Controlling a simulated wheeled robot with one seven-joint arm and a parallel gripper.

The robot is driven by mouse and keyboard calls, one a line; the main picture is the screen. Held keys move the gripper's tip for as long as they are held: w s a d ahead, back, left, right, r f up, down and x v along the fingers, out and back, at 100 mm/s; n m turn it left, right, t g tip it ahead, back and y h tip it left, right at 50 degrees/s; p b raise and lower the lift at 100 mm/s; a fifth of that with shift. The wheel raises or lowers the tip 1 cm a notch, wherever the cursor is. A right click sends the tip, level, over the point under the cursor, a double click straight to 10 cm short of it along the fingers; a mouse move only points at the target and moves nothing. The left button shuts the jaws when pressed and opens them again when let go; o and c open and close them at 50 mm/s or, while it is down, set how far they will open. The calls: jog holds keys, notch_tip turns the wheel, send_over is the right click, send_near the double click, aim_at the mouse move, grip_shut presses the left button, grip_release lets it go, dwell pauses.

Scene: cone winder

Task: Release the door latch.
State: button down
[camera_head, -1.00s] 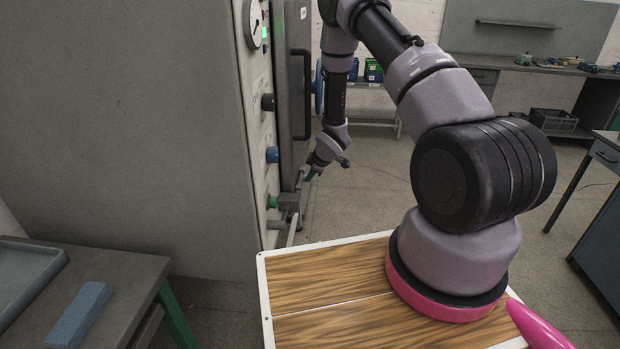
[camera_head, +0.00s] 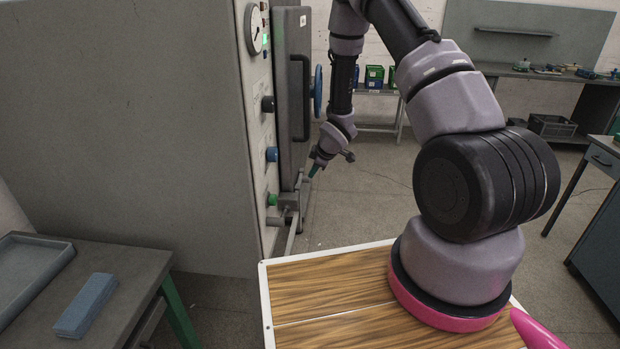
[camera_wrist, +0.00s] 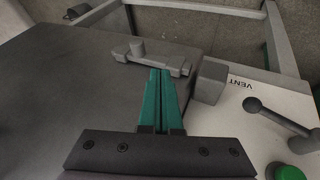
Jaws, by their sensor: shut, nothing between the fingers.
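The grey door (camera_head: 292,100) with its dark vertical handle (camera_head: 306,98) stands on the machine's front. The latch, a grey bar with a round knob, shows low on the door in the wrist view (camera_wrist: 150,58). A grey block (camera_wrist: 210,80) sits just right of the bar's end on the machine panel. My gripper (camera_head: 313,171) is near the door's lower edge. In the wrist view its green fingers (camera_wrist: 160,75) are together and empty, with their tips close to the bar; I cannot tell whether they touch.
A lever with a ball end (camera_wrist: 252,104) sits by the VENT label. A green button (camera_wrist: 289,172) is near it. Below the door is a grey rail frame (camera_wrist: 272,35). A side table (camera_head: 130,270) holds a blue block (camera_head: 86,305).

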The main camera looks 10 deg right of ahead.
jog(key=v, duration=0.3)
jog(key=shift+s+r, duration=0.2)
jog(key=shift+r, duration=0.1)
jog(key=s+d+r+m+h, duration=0.1)
jog(key=s+d+r+m, duration=0.15)
jog(key=r, duration=0.65)
jog(key=s+d+r+m+h, duration=0.1)
jog(key=s+d+r+m, duration=0.15)
jog(key=r, duration=0.65)
jog(key=s+d+r+m+h, duration=0.15)
jog(key=r+m, duration=0.25)
jog(key=r, duration=0.5)
jog(key=s+a+r+m+y, duration=0.1)
jog(key=s+r+m, duration=0.2)
jog(key=s+r, duration=0.2)
jog(key=s+a+r+m+y, duration=0.1)
jog(key=s+r, duration=0.4)
jog(key=s, duration=0.6)
jog(key=s+r+m+t+y, duration=0.1)
jog(key=s+r+m, duration=0.3)
jog(key=s, duration=0.4)
jog(key=shift+s+a+r+m, duration=0.3)
jog(key=shift+s+a+r, duration=0.1)
jog(key=shift+r, duration=0.1)
